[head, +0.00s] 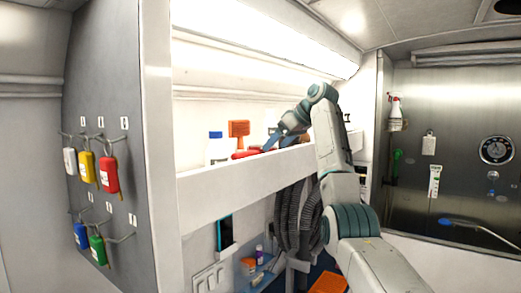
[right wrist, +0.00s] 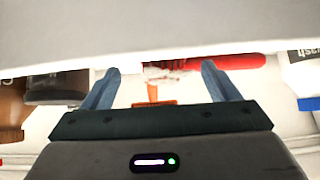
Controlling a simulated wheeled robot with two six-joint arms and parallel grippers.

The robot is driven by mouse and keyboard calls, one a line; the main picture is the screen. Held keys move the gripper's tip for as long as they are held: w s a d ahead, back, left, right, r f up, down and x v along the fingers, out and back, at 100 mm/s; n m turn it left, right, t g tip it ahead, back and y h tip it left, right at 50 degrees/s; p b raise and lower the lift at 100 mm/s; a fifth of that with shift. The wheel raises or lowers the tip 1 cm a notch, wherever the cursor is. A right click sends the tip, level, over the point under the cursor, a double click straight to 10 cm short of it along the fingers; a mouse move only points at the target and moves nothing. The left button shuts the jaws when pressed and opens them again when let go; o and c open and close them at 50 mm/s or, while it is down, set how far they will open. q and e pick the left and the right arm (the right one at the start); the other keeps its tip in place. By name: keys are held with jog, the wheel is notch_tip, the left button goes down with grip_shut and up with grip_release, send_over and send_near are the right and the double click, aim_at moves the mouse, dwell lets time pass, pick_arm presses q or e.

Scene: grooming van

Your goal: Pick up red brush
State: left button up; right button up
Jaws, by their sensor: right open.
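The red brush (head: 247,154) lies on the white shelf, partly hidden behind its front lip. In the right wrist view its red handle (right wrist: 232,62) runs to the right, and a pale part, perhaps its bristles, shows between the fingers. My right gripper (head: 274,143) reaches over the shelf at the brush's right end. In the right wrist view the gripper (right wrist: 160,70) is open, fingers apart, with nothing clearly held. Whether the fingers touch the brush I cannot tell. My left gripper is not in view.
A white bottle with a blue cap (head: 216,148) and an orange brush-like item (head: 239,130) stand close by on the shelf. The shelf's front lip (head: 245,172) is a raised edge. A dark-capped brown bottle (right wrist: 12,110) shows in the wrist view.

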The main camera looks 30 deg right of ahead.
jog(key=shift+w+a+f+p, duration=0.2)
jog(key=shift+w+a+f, duration=0.15)
jog(key=shift+w, duration=0.1)
jog(key=shift+w+a+f+p, duration=0.2)
jog(key=shift+w+f, duration=0.1)
jog(key=shift+w, duration=0.15)
jog(key=shift+w+a+f, duration=0.1)
jog(key=shift+w, duration=0.05)
jog(key=shift+s, duration=0.25)
jog(key=c, duration=0.9)
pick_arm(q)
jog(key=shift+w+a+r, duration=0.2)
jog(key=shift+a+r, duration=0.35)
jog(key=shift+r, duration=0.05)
pick_arm(e)
jog(key=shift+w, duration=0.1)
jog(key=shift+c, duration=1)
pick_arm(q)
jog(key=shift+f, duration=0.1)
pick_arm(e)
jog(key=shift+r, duration=0.2)
